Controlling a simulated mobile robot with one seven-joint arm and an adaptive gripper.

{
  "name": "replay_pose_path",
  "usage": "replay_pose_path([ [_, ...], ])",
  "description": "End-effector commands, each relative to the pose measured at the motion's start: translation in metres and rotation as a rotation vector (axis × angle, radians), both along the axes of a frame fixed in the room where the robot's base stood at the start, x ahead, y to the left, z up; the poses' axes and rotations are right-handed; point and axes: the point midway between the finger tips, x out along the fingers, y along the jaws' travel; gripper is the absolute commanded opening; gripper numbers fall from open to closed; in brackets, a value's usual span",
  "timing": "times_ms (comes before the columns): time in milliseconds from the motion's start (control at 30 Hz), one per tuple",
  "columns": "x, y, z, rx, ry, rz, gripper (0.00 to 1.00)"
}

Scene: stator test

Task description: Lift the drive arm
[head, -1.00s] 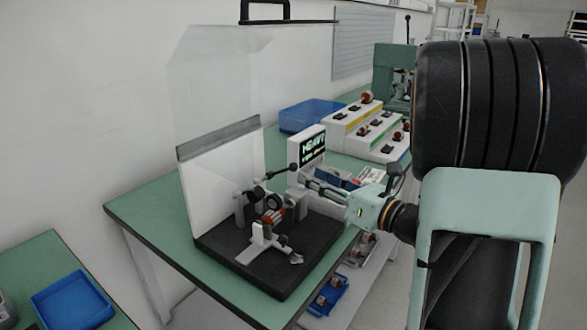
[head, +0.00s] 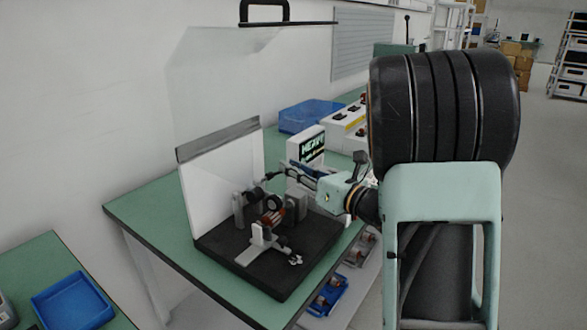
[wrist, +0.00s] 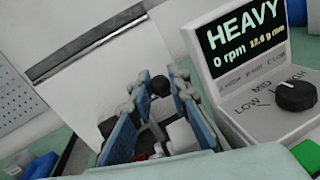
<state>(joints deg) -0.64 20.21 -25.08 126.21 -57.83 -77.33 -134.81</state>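The test rig stands on a black base plate (head: 220,250) on the green table. A copper-red wound part (head: 271,217) sits in its middle. The drive arm is a dark lever (head: 258,187) at the back of the rig, its far end partly hidden by my gripper (head: 284,174) in the head view. In the wrist view, the arm's black ball knob (wrist: 160,87) shows between the two blue-padded fingers of my gripper (wrist: 158,76). The fingers are apart, one on each side of the knob. I cannot tell whether either touches it.
A display box reading HEAVY, 0 rpm (head: 306,145), with a black dial (wrist: 296,95), stands close right of my gripper. A white panel (head: 222,185) with a clear shield (head: 215,90) rises behind the rig. A blue bin (head: 308,116) is farther back.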

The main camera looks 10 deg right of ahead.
Motion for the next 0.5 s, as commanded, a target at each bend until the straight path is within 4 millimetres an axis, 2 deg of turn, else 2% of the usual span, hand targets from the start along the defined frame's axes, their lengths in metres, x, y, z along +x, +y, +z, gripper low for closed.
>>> replay_pose_path([
  [33,-0.0002,0.0,0.0,0.0,0.0,0.0,0.07],
  [100,-0.0002,0.0,0.0,0.0,0.0,0.0,0.0],
  [500,-0.0001,0.0001,0.0014,-0.004,0.005,0.0,0.0],
])
